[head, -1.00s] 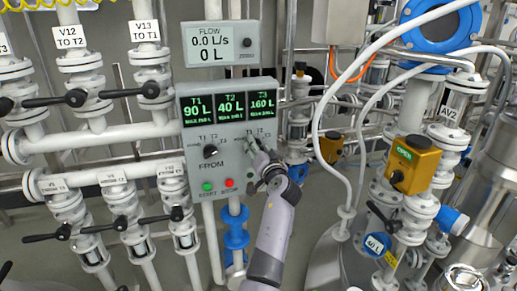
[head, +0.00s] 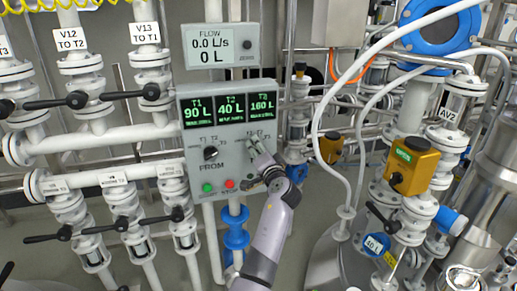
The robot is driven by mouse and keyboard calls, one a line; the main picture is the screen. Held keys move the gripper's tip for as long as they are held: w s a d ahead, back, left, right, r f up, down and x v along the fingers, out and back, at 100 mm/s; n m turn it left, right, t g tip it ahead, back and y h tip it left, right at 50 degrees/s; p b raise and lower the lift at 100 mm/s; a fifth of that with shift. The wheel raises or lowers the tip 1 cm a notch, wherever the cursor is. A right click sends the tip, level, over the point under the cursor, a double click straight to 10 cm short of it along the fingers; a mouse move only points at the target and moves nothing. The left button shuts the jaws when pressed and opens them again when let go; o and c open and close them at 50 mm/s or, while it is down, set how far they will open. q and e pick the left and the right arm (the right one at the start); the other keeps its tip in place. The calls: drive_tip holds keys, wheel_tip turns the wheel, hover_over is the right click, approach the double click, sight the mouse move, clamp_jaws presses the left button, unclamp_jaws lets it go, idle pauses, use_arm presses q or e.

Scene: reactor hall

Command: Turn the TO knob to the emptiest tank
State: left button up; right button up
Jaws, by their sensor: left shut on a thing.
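The grey control panel (head: 202,172) shows a screen (head: 230,108) reading T1 90 L, T2 40 L and T3 160 L. Below it, the black FROM knob (head: 211,153) is uncovered, with T1, T2 and T3 marks around it. My left gripper (head: 255,149) is at the right half of the panel, shut on the TO knob. Its fingers and wrist hide the knob and the TO label, so I cannot tell which mark the knob points to. My right gripper is not in view.
A green START button (head: 207,188) and red STOP button (head: 229,184) sit just left of my wrist. The flow display (head: 212,43) above reads 0.0 L/s and 0 L. White valve pipes with black handles (head: 76,100) stand left; a white hose (head: 318,130) hangs right.

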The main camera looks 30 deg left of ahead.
use_arm(q)
drive_tip(key=shift+d+f+m+p, duration=0.1)
drive_tip(key=shift+m+p, duration=1.2)
drive_tip(key=shift+m, duration=1.4)
drive_tip(key=shift+f+m+p, duration=0.1)
drive_tip(key=shift+m+p, duration=1.2)
drive_tip(key=shift+m, duration=1.4)
drive_tip(key=o, duration=1.1)
drive_tip(key=shift+o, duration=0.2)
